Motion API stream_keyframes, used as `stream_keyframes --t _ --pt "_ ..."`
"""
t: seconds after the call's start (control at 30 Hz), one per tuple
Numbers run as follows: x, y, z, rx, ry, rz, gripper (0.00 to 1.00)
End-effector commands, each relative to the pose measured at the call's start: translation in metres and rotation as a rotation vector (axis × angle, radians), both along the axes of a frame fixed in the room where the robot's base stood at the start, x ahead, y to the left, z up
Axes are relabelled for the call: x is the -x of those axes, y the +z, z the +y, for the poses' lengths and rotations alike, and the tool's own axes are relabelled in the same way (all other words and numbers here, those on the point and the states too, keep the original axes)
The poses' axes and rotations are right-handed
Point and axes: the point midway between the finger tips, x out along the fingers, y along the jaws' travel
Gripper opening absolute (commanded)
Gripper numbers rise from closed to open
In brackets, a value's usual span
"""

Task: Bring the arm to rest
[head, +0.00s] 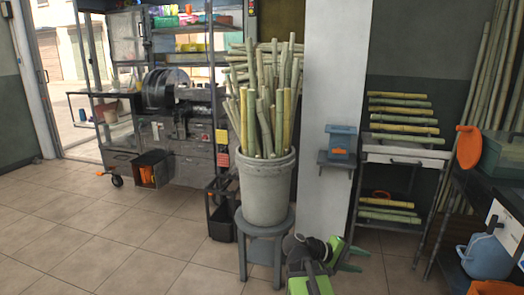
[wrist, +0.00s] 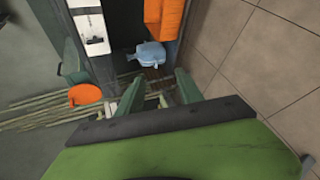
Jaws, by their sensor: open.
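My gripper (head: 355,259) is at the bottom of the head view, on my green arm, low in front of the white pillar (head: 333,120). Its green fingers point to the right. In the wrist view my gripper (wrist: 158,92) shows two green fingers standing apart with a gap between them. I see nothing held in the gap. Beyond the fingers the wrist view shows a light blue container (wrist: 149,54), an orange cloth-like thing (wrist: 168,20) and an orange disc (wrist: 85,94).
A grey pot (head: 266,190) of sugarcane stands on a round stool (head: 258,228) left of my arm. The press (head: 182,105) is behind it. A cane rack (head: 405,153) stands back right, a dark table (head: 505,190) at right. Tiled floor (head: 90,235) is clear at left.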

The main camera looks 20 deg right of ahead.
Motion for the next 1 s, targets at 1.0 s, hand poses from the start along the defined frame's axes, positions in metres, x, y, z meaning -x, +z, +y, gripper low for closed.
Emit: stream_keyframes --t 1.0 --pt "-0.029 0.005 0.332 -1.133 -0.014 -0.170 0.43"
